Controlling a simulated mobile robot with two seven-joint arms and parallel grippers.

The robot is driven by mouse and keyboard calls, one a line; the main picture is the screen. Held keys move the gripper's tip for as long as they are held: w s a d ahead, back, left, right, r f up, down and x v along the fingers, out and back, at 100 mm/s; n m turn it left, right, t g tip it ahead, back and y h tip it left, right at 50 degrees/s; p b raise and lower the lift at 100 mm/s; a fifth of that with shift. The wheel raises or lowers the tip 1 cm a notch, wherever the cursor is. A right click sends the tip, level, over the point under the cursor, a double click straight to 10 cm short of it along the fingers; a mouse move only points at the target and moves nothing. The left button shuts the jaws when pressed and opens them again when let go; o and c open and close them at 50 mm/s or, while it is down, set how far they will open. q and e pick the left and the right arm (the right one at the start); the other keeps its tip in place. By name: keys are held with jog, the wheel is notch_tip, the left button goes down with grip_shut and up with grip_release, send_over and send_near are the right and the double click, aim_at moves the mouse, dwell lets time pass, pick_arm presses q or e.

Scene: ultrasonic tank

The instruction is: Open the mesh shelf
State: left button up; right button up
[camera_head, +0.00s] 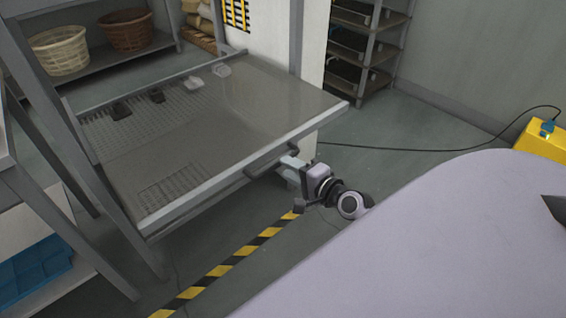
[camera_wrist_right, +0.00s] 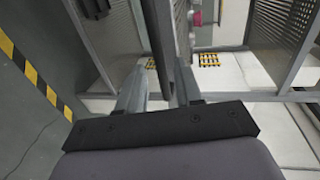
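The mesh shelf (camera_head: 190,141) is a wide grey tray with perforated panels and a pale front rim, in the middle left of the head view. It sticks out beside the rack posts. A dark bar handle (camera_head: 258,168) is on its front edge. My right gripper (camera_head: 289,163) is at the right part of this handle. In the right wrist view its two fingers (camera_wrist_right: 160,88) stand on both sides of a dark bar, close against it, and look shut on it. The exact contact is hard to see. My left gripper is not in view.
Small dark blocks (camera_head: 121,110) and a pale piece lie on the shelf's far part. Grey rack posts (camera_head: 55,130) stand at the left, with baskets (camera_head: 60,50) behind. A yellow box (camera_head: 541,138) with a cable is at the right. The striped floor in front is clear.

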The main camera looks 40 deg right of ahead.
jog(key=shift+v, duration=1.45)
jog(key=s+a+n+g+y+p, duration=0.1)
jog(key=s+a+n+g+p, duration=0.4)
jog(key=s+a+n+p, duration=0.6)
jog(key=s+a+n, duration=0.3)
jog(key=a+n, duration=0.1)
jog(key=n, duration=0.4)
jog(key=shift+s+a+f, duration=0.3)
jog(key=shift+s+f, duration=0.1)
